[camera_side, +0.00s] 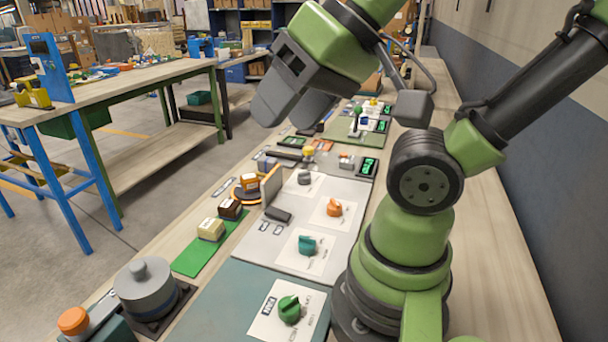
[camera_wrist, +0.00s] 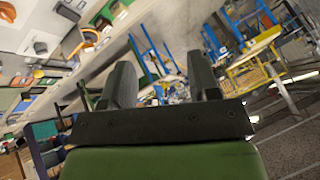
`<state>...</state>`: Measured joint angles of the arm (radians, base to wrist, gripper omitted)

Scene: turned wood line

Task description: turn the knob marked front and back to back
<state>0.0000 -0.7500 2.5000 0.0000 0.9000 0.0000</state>
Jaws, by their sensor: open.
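Several knobs sit on pale plates along the bench in the side view: a green knob (camera_side: 289,309) nearest the camera, a teal knob (camera_side: 307,245), an orange knob (camera_side: 333,207) and a grey knob (camera_side: 304,177). Their plates carry small printed words too small to read, so I cannot tell which is marked front and back. My gripper (camera_side: 291,112) is open and empty, high above the bench and apart from every knob. In the wrist view its fingers (camera_wrist: 163,82) stand wide apart with nothing between them.
A grey cylindrical device (camera_side: 146,288) and an orange button (camera_side: 73,320) stand at front left. Small blocks lie on a green strip (camera_side: 200,258). An upright brown board (camera_side: 271,185) stands beside the panel. Another workbench (camera_side: 130,92) is across the aisle.

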